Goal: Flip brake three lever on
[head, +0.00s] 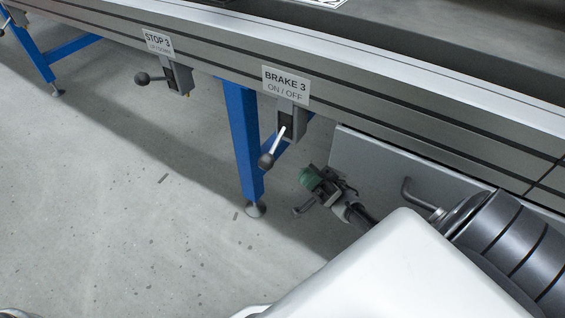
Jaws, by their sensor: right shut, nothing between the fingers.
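The brake three lever (275,146) has a pale rod and a dark round knob. It hangs down and slightly left from its grey bracket on the rail, below the label "BRAKE 3 ON / OFF" (286,86). My right gripper (309,182) is right of and below the knob in the picture, with a visible gap between them. It is shut and empty, and the lever stands free of it. My white arm cover hides part of the lower right. My left gripper is not in view.
The stop three lever (152,78), with a dark knob, sticks out left under its own label (159,43). A blue table leg (243,140) stands just behind the brake lever. The grey rail (400,115) runs above. The floor at left is clear.

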